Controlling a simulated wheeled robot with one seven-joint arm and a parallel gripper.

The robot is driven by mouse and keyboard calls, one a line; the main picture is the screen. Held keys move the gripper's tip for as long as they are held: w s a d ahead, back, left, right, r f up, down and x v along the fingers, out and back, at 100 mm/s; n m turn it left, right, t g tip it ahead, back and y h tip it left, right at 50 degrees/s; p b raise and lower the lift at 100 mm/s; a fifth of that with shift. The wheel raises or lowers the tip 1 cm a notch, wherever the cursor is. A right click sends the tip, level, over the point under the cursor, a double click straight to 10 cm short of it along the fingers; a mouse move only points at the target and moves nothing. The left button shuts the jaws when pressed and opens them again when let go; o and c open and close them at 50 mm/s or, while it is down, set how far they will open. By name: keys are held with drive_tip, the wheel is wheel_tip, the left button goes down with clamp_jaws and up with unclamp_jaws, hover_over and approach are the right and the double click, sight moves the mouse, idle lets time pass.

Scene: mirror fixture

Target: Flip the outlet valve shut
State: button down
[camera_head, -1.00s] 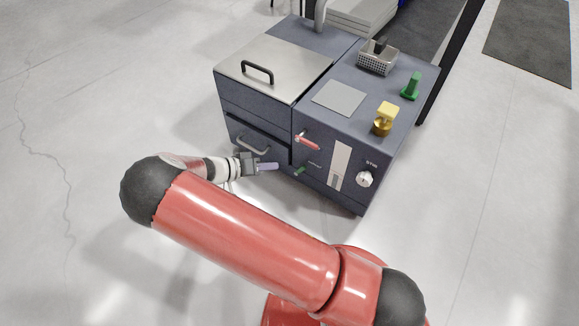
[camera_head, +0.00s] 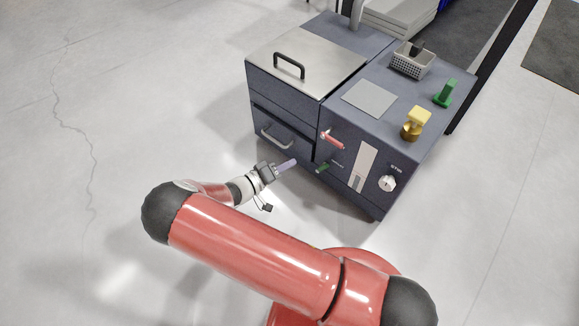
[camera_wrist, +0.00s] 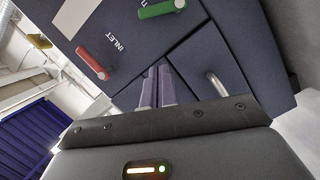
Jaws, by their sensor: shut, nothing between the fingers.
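A green lever (camera_head: 322,168) sits low on the front of the grey-blue machine, below a red lever (camera_head: 333,140). The wrist view shows the green lever (camera_wrist: 160,9) at the top edge, with its label mostly cut off. The red lever (camera_wrist: 92,63) is beside the word INLET. Both levers stick out from the panel. My gripper (camera_head: 294,162) is just left of the green lever, apart from it in the picture. Its pale lavender fingers (camera_wrist: 160,76) are together and empty, pointing toward the machine front.
A drawer with a grey handle (camera_head: 277,138) is left of the levers. A pale gauge strip (camera_head: 364,167) and a round knob (camera_head: 388,183) are to their right. On top are a basket (camera_head: 411,60), a yellow part (camera_head: 416,123) and a green part (camera_head: 446,93). Floor in front is clear.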

sight(322, 168)
drive_tip(key=w+d+f, duration=0.2)
drive_tip(key=d, duration=0.6)
drive_tip(key=shift+d+f, duration=0.15)
drive_tip(key=shift+f, duration=0.15)
